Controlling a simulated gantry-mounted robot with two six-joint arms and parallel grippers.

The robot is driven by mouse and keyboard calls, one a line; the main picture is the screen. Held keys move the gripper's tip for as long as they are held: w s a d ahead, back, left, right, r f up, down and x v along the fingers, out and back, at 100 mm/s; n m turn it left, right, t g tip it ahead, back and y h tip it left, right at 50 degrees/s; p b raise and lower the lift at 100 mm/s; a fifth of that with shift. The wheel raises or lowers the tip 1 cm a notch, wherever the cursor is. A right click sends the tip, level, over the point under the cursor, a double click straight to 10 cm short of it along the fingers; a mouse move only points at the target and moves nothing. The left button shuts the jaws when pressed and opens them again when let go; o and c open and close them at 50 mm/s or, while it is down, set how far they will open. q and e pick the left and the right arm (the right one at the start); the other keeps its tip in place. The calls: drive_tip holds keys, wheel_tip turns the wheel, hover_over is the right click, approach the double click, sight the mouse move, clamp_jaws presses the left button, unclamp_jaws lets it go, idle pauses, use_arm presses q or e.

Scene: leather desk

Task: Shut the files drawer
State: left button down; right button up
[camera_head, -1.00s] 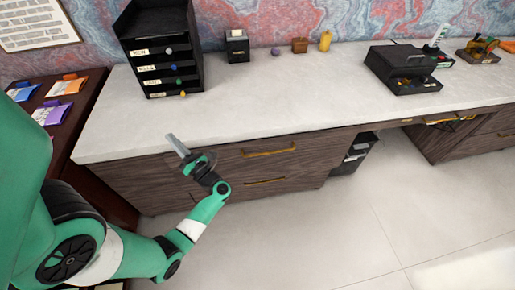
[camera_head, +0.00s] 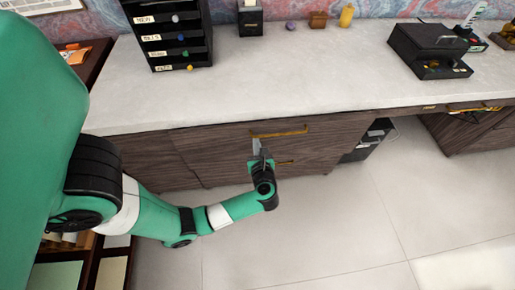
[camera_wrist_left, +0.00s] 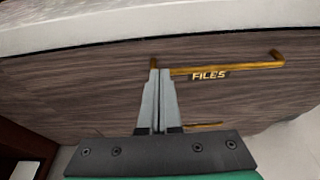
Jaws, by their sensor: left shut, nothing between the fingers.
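The files drawer (camera_head: 215,142) is a dark wood-grain front under the pale counter, with a long brass handle (camera_head: 280,132). In the left wrist view its handle (camera_wrist_left: 225,68) has a "FILES" label (camera_wrist_left: 210,75) just below it. No drawer interior shows, and the front looks close under the counter edge; I cannot tell whether it is fully flush. My left gripper (camera_head: 256,147) is shut and empty in front of the drawer. In the left wrist view its fingertips (camera_wrist_left: 160,72) overlap the handle's left end; contact is unclear. My right gripper is not in view.
A lower drawer with a brass handle (camera_head: 285,162) sits below. The counter top (camera_head: 260,85) holds a black drawer organizer (camera_head: 170,35) and a black box device (camera_head: 430,50). A dark rack (camera_head: 368,140) stands under the counter. The floor (camera_head: 330,220) in front is clear.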

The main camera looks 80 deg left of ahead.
sight(254, 129)
use_arm(q)
drive_tip(key=b+x, duration=0.1)
drive_tip(key=x, duration=0.4)
drive_tip(key=shift+a+f+b, duration=0.15)
drive_tip(key=shift+a+b, duration=0.2)
drive_tip(key=shift+b, duration=0.05)
drive_tip(key=shift+a, duration=0.2)
